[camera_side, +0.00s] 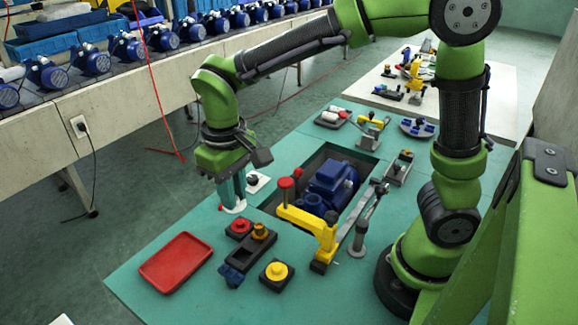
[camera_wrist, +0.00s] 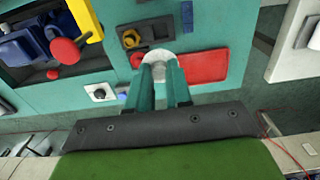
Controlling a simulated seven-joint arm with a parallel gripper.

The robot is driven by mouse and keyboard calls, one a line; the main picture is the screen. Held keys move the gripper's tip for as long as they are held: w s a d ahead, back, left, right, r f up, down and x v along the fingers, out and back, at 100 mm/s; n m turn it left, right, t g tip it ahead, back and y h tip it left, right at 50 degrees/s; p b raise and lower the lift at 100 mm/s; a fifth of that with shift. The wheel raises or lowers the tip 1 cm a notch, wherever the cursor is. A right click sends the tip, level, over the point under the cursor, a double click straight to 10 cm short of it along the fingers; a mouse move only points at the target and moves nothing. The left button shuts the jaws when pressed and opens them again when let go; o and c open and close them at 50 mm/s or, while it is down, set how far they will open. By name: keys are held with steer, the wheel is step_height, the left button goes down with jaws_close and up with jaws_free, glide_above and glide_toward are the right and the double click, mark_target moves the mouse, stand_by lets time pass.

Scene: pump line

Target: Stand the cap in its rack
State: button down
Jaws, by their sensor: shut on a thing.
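My gripper (camera_side: 234,200) points down, with its teal fingers near the front-left edge of the green table. In the wrist view its two fingers (camera_wrist: 163,75) are shut on a pale, rounded piece, which I take to be the cap (camera_wrist: 158,57); it also shows as a white piece under the fingers in the side view (camera_side: 233,209). The fingers hide part of it. I cannot tell for certain which fixture is the rack.
A red tray (camera_side: 176,262) lies at the front left. A red button (camera_side: 240,226), a yellow button (camera_side: 277,271) and a yellow clamp (camera_side: 310,222) stand near the block. A blue pump (camera_side: 332,184) sits in a recess. A white plate with a black knob (camera_side: 256,181) is behind my gripper.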

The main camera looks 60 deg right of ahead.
step_height(320, 180, down, 14)
steer(key=shift+r, duration=0.25)
stand_by(0.5)
steer(key=shift+f, duration=0.65)
stand_by(2.2)
steer(key=c, duration=1)
jaws_free()
steer(key=shift+o, duration=0.2)
steer(key=shift+r, duration=0.1)
steer(key=shift+r, duration=2.95)
